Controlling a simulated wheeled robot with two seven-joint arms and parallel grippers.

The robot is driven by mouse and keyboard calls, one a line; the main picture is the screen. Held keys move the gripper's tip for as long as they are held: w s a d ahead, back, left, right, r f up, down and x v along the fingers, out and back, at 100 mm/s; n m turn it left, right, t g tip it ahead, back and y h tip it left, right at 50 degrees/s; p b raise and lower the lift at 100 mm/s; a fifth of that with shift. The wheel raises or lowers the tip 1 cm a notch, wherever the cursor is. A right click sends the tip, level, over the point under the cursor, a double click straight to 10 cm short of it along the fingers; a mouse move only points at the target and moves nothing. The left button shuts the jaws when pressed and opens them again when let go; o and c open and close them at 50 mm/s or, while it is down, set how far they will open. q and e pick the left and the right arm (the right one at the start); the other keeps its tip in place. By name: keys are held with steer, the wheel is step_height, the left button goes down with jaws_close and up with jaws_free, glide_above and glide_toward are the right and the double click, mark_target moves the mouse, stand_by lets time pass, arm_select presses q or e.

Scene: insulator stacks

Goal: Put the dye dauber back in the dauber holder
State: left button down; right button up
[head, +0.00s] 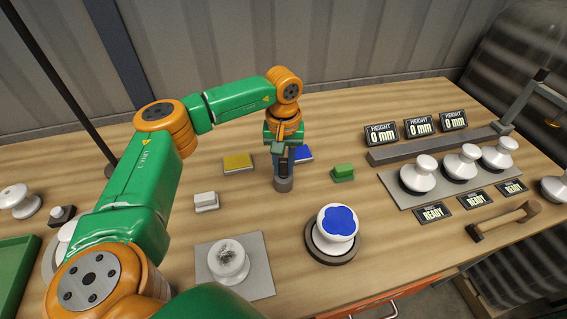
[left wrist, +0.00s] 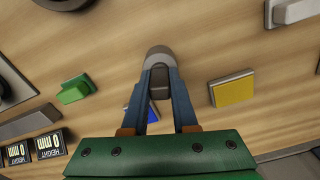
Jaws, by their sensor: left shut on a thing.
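My left gripper (head: 283,168) points down over the middle of the table, between the blue pad (head: 303,154) and the front of the table. It is shut on a grey cylindrical piece, which I take to be the dye dauber (head: 283,185). Its rounded grey end also shows between the fingertips in the left wrist view (left wrist: 158,54). The fingers hide part of it. I cannot tell a separate dauber holder from the grey piece, nor whether the piece touches the table. My right gripper is not in view.
A yellow pad (head: 238,163) and white block (head: 206,201) lie left of the gripper, a green block (head: 343,172) right. A blue-topped insulator (head: 337,222) and another on a grey plate (head: 228,261) stand in front. Several insulators, height displays and a mallet (head: 504,219) are at right.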

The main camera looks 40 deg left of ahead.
arm_select(q)
steer(key=c, duration=0.6)
jaws_free()
steer(key=shift+f, duration=0.1)
step_height(320, 180, up, 6)
steer(key=shift+r+b, duration=0.15)
steer(key=shift+b, duration=0.6)
steer(key=shift+r, duration=0.45)
steer(key=shift+f, duration=0.1)
